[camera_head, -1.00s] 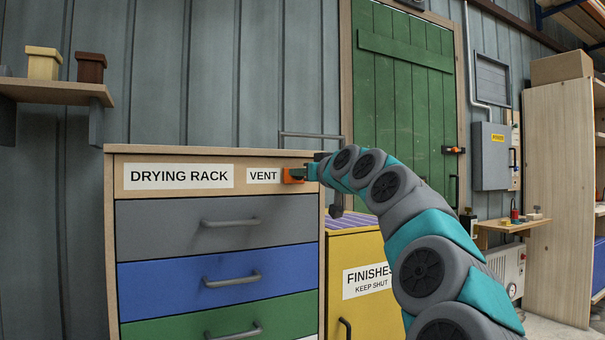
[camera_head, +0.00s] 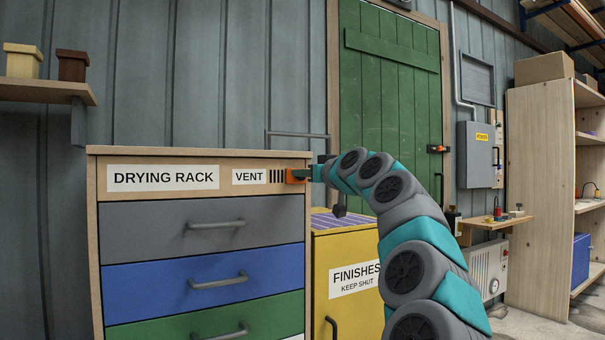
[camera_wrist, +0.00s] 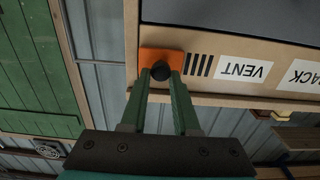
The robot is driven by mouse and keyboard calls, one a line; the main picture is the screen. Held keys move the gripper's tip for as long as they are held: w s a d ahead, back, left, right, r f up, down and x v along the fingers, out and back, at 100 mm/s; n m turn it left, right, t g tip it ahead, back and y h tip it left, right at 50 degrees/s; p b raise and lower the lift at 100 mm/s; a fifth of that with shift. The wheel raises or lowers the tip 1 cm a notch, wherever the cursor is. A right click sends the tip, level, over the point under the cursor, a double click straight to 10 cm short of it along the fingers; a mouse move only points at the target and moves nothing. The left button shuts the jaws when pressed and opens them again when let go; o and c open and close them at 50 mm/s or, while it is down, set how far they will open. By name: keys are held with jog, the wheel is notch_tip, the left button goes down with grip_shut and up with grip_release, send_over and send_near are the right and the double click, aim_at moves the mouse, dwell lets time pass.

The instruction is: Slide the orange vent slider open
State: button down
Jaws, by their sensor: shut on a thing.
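The orange vent slider (camera_head: 293,176) sits on the top front panel of the drying rack cabinet, at the panel's right end. Dark vent slots (camera_head: 277,176) show just left of it, beside the VENT label (camera_head: 249,176). In the wrist view the slider (camera_wrist: 150,58) carries a round black knob (camera_wrist: 161,70), and the uncovered slots (camera_wrist: 197,65) lie beside it. My gripper (camera_wrist: 163,76) has its two green fingers on either side of the knob, shut on it. In the head view my gripper (camera_head: 306,174) is partly hidden by my arm.
The drying rack cabinet has grey, blue (camera_head: 205,267) and green drawers with handles below the panel. A yellow FINISHES cabinet (camera_head: 345,250) stands to its right. A shelf (camera_head: 50,90) with two small boxes hangs at upper left.

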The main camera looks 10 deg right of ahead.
jog(key=c, duration=0.6)
grip_release()
jog(key=shift+w+d, duration=0.1)
jog(key=shift+d, duration=0.1)
jog(key=shift+c, duration=0.2)
jog(key=b+v, duration=0.1)
jog(key=v, duration=0.6)
jog(key=shift+s, duration=0.4)
jog(key=shift+d, duration=0.1)
jog(key=shift+f, duration=0.1)
